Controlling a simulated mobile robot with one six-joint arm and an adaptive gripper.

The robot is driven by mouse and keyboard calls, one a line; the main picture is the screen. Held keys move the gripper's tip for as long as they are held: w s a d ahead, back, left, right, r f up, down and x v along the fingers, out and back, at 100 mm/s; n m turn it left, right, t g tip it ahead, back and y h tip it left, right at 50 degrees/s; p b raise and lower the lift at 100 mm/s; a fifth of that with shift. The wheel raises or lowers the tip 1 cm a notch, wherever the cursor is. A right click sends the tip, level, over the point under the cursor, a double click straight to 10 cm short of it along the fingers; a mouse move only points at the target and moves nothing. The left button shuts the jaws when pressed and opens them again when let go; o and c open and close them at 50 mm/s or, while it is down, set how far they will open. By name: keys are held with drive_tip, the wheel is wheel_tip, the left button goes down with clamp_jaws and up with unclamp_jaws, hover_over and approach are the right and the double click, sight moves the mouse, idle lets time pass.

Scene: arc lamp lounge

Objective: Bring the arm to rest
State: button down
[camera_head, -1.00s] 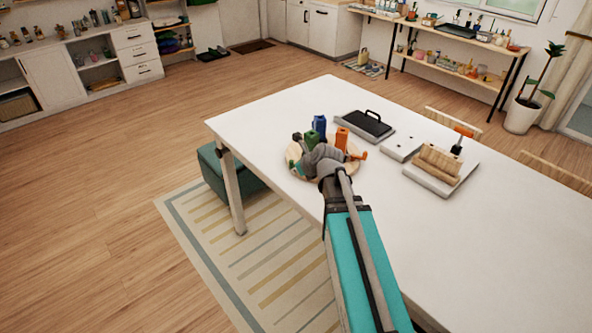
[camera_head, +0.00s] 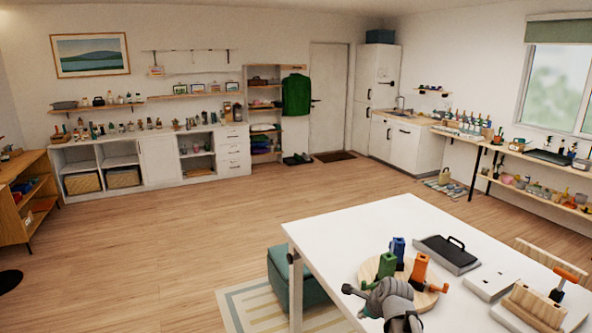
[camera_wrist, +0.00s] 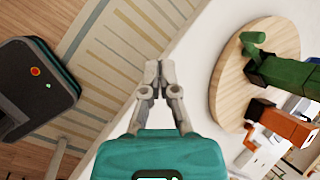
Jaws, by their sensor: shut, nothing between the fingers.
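My gripper (camera_wrist: 155,76) shows in the wrist view with its two grey fingers together and nothing between them. It points over the table's edge, with the striped rug beyond it. In the head view, grey parts of my arm (camera_head: 392,300) show at the bottom, in front of the round wooden board; the gripper's fingers cannot be made out there. The board (camera_wrist: 228,85) lies to the right of the fingers in the wrist view, apart from them. It holds a green object (camera_wrist: 283,73) and an orange object (camera_wrist: 282,122). A blue object (camera_head: 397,252) stands there too in the head view.
The white table (camera_head: 325,236) also carries a black-topped tray with a handle (camera_head: 448,252), a flat white block (camera_head: 489,281) and a wooden holder (camera_head: 537,304). A teal stool (camera_head: 283,272) stands by its left end. The wooden floor (camera_head: 180,245) to the left is open.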

drive_tip(key=s+a+f+n+g+h, duration=0.1)
drive_tip(key=s+n+g, duration=0.1)
drive_tip(key=s+n, duration=0.4)
drive_tip(key=s+a+f+n+g+h, duration=0.1)
drive_tip(key=s+n, duration=0.5)
drive_tip(key=n, duration=0.9)
drive_tip(key=g+h, duration=0.1)
drive_tip(key=g, duration=0.1)
drive_tip(key=shift+s+f+n+g, duration=0.3)
drive_tip(key=shift+f, duration=0.1)
